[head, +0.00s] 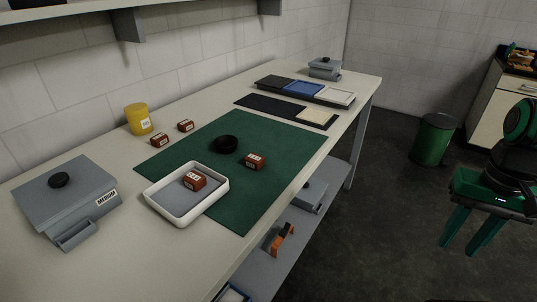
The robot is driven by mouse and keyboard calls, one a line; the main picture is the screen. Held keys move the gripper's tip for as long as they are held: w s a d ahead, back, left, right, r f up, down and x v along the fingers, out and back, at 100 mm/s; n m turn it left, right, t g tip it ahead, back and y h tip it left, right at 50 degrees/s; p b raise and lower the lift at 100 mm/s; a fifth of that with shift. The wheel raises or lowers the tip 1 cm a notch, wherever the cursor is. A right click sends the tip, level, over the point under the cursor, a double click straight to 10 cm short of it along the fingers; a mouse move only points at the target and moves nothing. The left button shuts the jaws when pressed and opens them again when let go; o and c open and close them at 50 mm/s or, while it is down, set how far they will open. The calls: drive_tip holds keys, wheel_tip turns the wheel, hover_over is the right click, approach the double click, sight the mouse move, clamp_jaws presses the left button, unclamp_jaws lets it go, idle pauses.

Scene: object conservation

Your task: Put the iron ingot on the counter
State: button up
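Several small reddish-brown blocks with white labels are in view, and I cannot read which is the iron ingot. One block (194,180) sits in a white-rimmed tray (154,206), and one block (255,163) lies on the green mat (225,208). Two more, a left block (159,140) and a right block (185,126), stand on the pale counter (110,148) near the wall. My gripper (459,247) is at the far right, well away from the counter, pointing down, with its green fingers apart and nothing between them.
A grey box marked MEDIUM (70,190), a yellow tin (138,119) and a black round dish (226,144) are on the counter. Dark, blue and pale trays (303,88) and another grey box (324,68) stand farther back. A lower shelf (335,185) holds items. A green bin (434,140) stands on open floor.

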drive_tip(key=shift+o, duration=0.6)
drive_tip(key=shift+w+a, duration=0.1)
drive_tip(key=shift+w, duration=0.05)
drive_tip(key=o, duration=0.4)
drive_tip(key=shift+s+r, duration=0.15)
drive_tip(key=shift+s, duration=0.2)
drive_tip(key=shift+o, duration=0.2)
drive_tip(key=m+t+y, duration=0.8)
drive_tip(key=m+y, duration=0.1)
drive_tip(key=m, duration=1)
approach(256, 157)
drive_tip(key=shift+s+d+f, duration=0.3)
drive_tip(key=shift+s+f, duration=0.3)
drive_tip(key=shift+f, duration=0.05)
drive_tip(key=shift+w+a, duration=0.2)
drive_tip(key=shift+a, duration=0.1)
drive_tip(key=x, duration=0.4)
drive_tip(key=shift+w+a+f, duration=0.1)
drive_tip(key=shift+w+a, duration=0.05)
drive_tip(key=shift+a, duration=0.15)
drive_tip(key=shift+w+r+x, duration=0.15)
drive_tip(key=shift+x, duration=0.8)
drive_tip(key=shift+w+r+x, duration=0.1)
drive_tip(key=shift+r+x, duration=0.1)
drive_tip(key=shift+x, duration=0.75)
drive_tip(key=shift+w+r+x, duration=0.15)
drive_tip(key=shift+x, duration=0.8)
